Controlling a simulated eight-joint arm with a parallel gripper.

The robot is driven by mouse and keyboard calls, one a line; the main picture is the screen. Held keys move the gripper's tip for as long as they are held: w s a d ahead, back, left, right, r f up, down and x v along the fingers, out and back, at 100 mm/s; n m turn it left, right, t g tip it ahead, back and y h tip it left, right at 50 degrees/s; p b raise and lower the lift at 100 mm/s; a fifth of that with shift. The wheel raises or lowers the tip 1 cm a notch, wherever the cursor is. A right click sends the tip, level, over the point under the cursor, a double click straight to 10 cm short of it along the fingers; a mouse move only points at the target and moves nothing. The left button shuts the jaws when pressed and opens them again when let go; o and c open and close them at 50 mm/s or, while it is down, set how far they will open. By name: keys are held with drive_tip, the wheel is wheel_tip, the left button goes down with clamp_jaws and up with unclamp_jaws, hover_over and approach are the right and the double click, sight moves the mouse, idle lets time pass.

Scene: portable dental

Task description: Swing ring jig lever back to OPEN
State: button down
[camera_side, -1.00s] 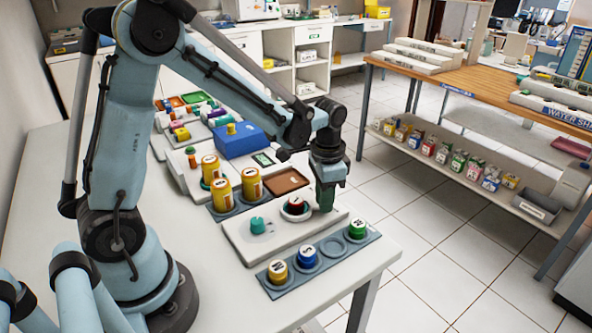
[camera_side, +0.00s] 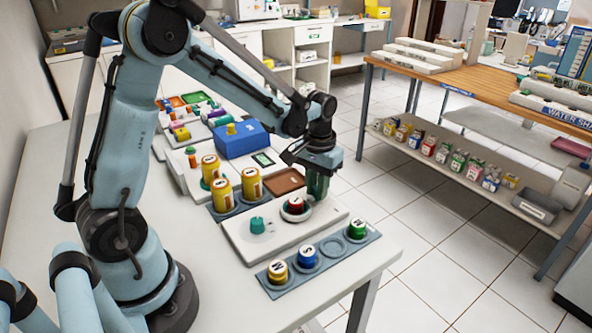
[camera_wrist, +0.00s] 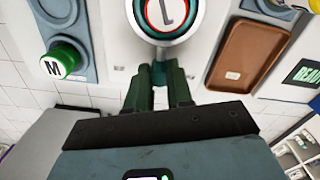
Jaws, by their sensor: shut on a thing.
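The ring jig is a pale plate (camera_side: 262,243) with a round ring seat holding a red-topped cap (camera_side: 295,204). In the wrist view the cap's red-rimmed lettered top (camera_wrist: 165,12) sits inside the grey ring (camera_wrist: 143,27). My gripper (camera_side: 317,195) is low at the far right side of the ring, pointing down. In the wrist view its dark green fingers (camera_wrist: 160,84) are close together around a small dark piece beside the ring, apparently the lever. The fingers mostly hide the lever. I cannot read any OPEN mark.
A teal knob (camera_side: 258,225) stands on the same plate. A grey-blue strip (camera_side: 330,262) in front holds yellow, blue and green caps and an empty ring. Yellow cylinders (camera_side: 222,194) stand behind left. A brown tray (camera_side: 287,181) lies close behind the gripper. The table edge is to the right.

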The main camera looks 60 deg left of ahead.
drive_tip(key=a+n, duration=0.2)
drive_tip(key=n, duration=0.1)
drive_tip(key=shift+s+n, duration=0.2)
drive_tip(key=shift+n, duration=0.1)
drive_tip(key=shift+s+a+n, duration=0.2)
drive_tip(key=shift+a+n, duration=0.15)
drive_tip(key=shift+n, duration=0.35)
drive_tip(key=shift+s+a+n, duration=0.15)
drive_tip(key=shift+a+n, duration=0.15)
drive_tip(key=shift+n, duration=0.4)
drive_tip(key=c, duration=1)
unclamp_jaws()
wheel_tip(320, 180, up, 12)
